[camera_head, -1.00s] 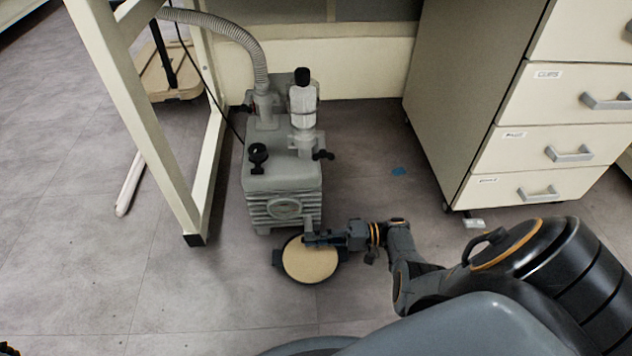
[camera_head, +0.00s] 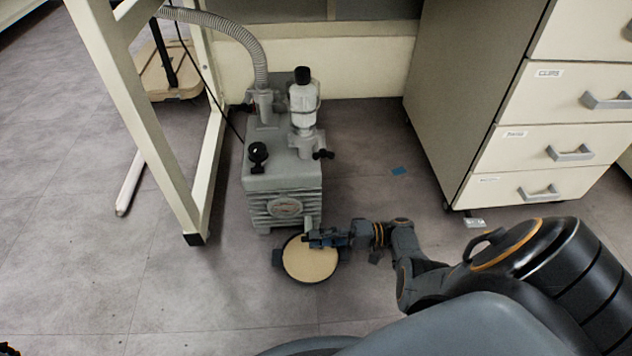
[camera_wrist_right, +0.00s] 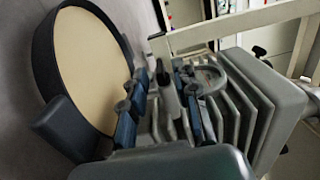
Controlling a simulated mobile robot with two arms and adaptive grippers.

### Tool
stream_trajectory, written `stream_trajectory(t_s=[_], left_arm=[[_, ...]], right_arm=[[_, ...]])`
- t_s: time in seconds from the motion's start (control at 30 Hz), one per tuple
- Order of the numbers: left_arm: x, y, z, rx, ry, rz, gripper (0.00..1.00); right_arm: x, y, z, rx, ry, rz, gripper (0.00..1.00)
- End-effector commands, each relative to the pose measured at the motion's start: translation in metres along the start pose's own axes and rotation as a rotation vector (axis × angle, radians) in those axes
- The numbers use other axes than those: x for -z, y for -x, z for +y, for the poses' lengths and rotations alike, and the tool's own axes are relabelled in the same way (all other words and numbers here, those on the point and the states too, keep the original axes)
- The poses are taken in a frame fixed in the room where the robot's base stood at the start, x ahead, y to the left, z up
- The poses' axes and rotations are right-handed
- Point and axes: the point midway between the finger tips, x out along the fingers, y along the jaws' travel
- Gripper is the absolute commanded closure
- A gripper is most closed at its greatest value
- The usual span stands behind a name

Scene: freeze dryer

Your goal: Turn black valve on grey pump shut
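The grey pump (camera_head: 283,180) stands on the floor under the bench. Its top carries a black knob (camera_head: 258,152) and a small black valve handle (camera_head: 323,154) on the right. A short grey spout (camera_head: 309,223) sticks out low at the front; in the right wrist view the spout (camera_wrist_right: 169,97) has a small dark part near its end. My right gripper (camera_head: 309,239) is at the pump's low front, over the round pan. In the right wrist view my right gripper (camera_wrist_right: 162,85) is open, with the spout between its fingers. Contact cannot be told.
A round black-rimmed pan with a tan inside (camera_head: 310,260) lies on the floor before the pump. A cream bench leg (camera_head: 150,125) stands left, a drawer cabinet (camera_head: 455,110) right. A ribbed hose (camera_head: 225,25) rises from the pump. The floor at left is clear.

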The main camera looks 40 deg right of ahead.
Motion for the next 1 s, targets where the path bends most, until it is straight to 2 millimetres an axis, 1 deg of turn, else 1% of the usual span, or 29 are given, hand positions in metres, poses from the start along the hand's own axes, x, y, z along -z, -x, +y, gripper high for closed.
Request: stream_trajectory(t_s=[0.03,0.2,0.4,0.53,1.0], left_arm=[[0.000,0.000,0.000,0.000,0.000,0.001,0.36],[0.001,-0.001,0.000,-0.001,0.000,0.003,0.36],[0.001,-0.001,0.000,-0.001,0.001,0.004,0.36],[0.001,-0.001,0.001,-0.001,0.001,0.004,0.36],[0.001,-0.001,0.001,-0.002,0.001,0.005,0.36]], right_arm=[[0.001,0.010,0.000,-0.003,-0.001,0.002,0.70],[0.001,0.043,0.000,-0.002,-0.003,0.003,0.70],[0.000,0.059,0.000,-0.001,-0.003,0.000,0.70],[0.000,0.063,0.000,-0.001,-0.002,0.000,0.70],[0.000,0.063,0.000,-0.001,-0.002,0.000,0.70]])
